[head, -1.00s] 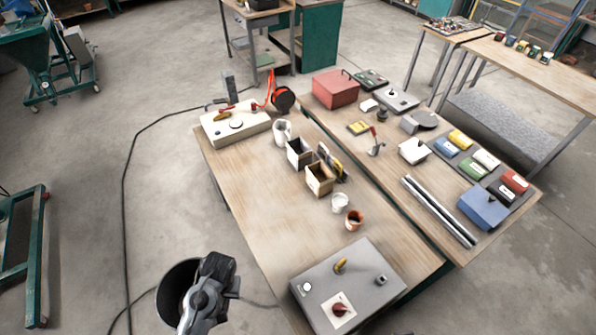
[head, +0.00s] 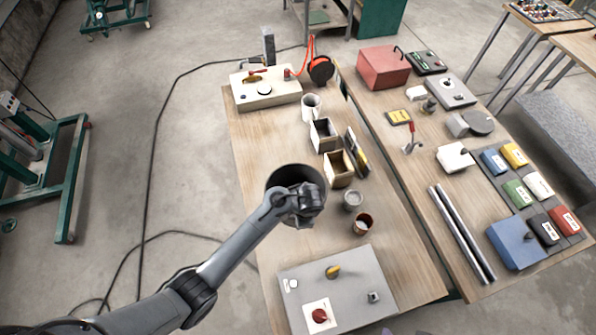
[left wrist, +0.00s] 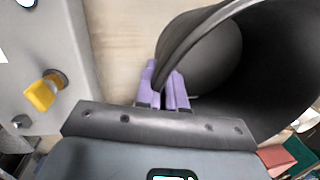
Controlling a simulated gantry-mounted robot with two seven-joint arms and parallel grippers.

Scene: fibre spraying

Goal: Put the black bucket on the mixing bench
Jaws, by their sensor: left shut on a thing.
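The black bucket (head: 287,178) is over the middle of the near wooden bench (head: 258,135) in the head view, partly hidden by my left arm and gripper. My left gripper (head: 308,212) comes in from the lower left. In the left wrist view the purple fingers of my left gripper (left wrist: 168,88) are shut on the rim of the bucket (left wrist: 265,70), whose open mouth faces the camera. I cannot tell whether the bucket's base touches the bench top.
Right of the bucket stand two open boxes (head: 339,178), a grey cup (head: 352,200) and a brown cup (head: 362,224). A grey control box (head: 350,290) sits at the bench's near end, a cream box (head: 265,93) at the far end. The bench's left strip is clear.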

